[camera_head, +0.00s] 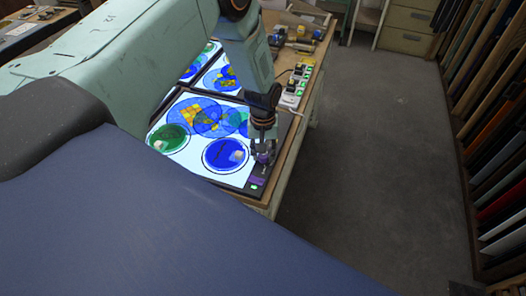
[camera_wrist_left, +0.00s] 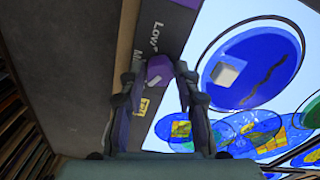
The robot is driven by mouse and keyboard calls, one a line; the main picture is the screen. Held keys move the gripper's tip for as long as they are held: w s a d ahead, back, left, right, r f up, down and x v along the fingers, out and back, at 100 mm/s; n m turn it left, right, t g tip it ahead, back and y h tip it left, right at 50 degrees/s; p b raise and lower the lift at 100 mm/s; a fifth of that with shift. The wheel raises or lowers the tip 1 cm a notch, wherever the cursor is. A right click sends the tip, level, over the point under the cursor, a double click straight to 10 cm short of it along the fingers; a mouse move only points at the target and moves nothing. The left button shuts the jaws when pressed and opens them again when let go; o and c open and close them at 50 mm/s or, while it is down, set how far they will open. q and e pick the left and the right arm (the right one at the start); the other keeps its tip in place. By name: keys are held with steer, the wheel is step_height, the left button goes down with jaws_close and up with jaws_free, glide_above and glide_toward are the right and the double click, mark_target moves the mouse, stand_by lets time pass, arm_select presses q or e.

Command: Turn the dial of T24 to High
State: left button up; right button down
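A purple dial (camera_wrist_left: 160,71) sits on a dark control strip (camera_wrist_left: 178,18) at the edge of a lit panel. White lettering beside it starts with "Lo" and "M", partly hidden. A small yellow label (camera_wrist_left: 143,105) is too blurred to read. My left gripper (camera_wrist_left: 156,74) is open, with one finger on each side of the dial. I cannot tell whether both fingers touch it. In the head view my left gripper (camera_head: 264,155) points down at the panel's front right corner, hiding most of the dial. My right gripper is not in view.
The lit panel (camera_head: 187,154) carries blue and green round dishes and overlapping coloured discs. A white power strip (camera_head: 296,85) with green lights lies on the table behind. The floor (camera_head: 365,120) right of the table is clear. A rack of boards (camera_head: 497,150) stands far right.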

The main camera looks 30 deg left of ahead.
mark_target(263, 155)
arm_select(q)
steer(key=shift+o, duration=1.4)
steer(key=shift+r, duration=0.1)
step_height(263, 155, up, 12)
